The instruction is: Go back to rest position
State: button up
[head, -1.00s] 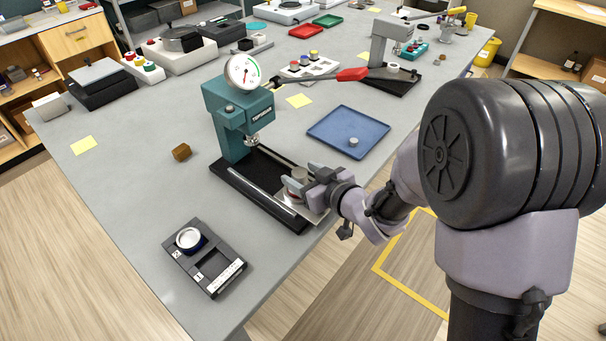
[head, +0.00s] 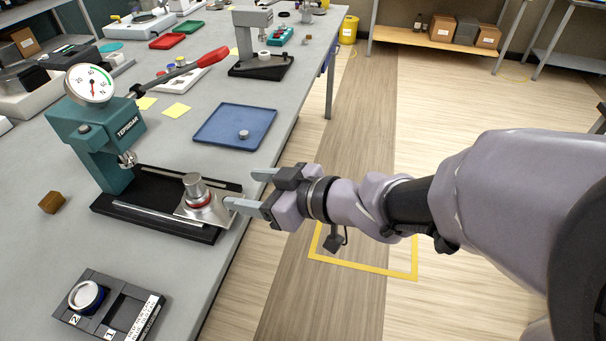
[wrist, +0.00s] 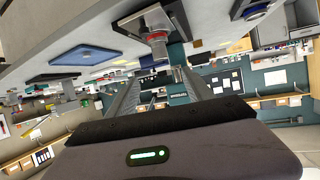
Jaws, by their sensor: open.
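My gripper (head: 252,190) is open and empty, with its two fingers spread and pointing left, just past the bench's front edge. It is clear of the round metal part (head: 196,186), which has a red band and sits upright on a metal plate (head: 212,210) on the black base of the teal press (head: 100,125). In the wrist view the part (wrist: 158,42) appears beyond and between the spread fingers (wrist: 160,95). The press head with its round dial (head: 90,84) stands to the left of the part.
A black fixture (head: 110,305) with a ring in slot 2 lies at the front left, and a brown cube (head: 52,202) is at the left. The wooden floor right of the bench is open, with a yellow marked outline (head: 365,270).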

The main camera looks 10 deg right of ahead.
jog(key=shift+s+d+r, duration=0.2)
jog(key=shift+s+r, duration=0.05)
jog(key=shift+r, duration=0.3)
jog(key=w+d+r+m+t+h, duration=0.2)
jog(key=w+d+m+h, duration=0.1)
jog(key=d, duration=0.2)
jog(key=w+d+r+m+t+h, duration=0.2)
jog(key=d+m+t+h, duration=0.15)
jog(key=d, duration=0.25)
jog(key=s+d+m+g+h, duration=0.25)
jog(key=d+m+h, duration=0.2)
jog(key=d, duration=0.25)
jog(key=s+a+f+m+g+y, duration=0.1)
jog(key=s+a+f+m+g, duration=0.1)
jog(key=s, duration=0.6)
jog(key=s+a+f+m+g+y, duration=0.1)
jog(key=s+a+f+g, duration=0.1)
jog(key=s, duration=0.6)
jog(key=shift+s+a+f+m+g, duration=0.15)
jog(key=shift+s+a+m+g, duration=0.1)
jog(key=shift+a+m+g, duration=0.25)
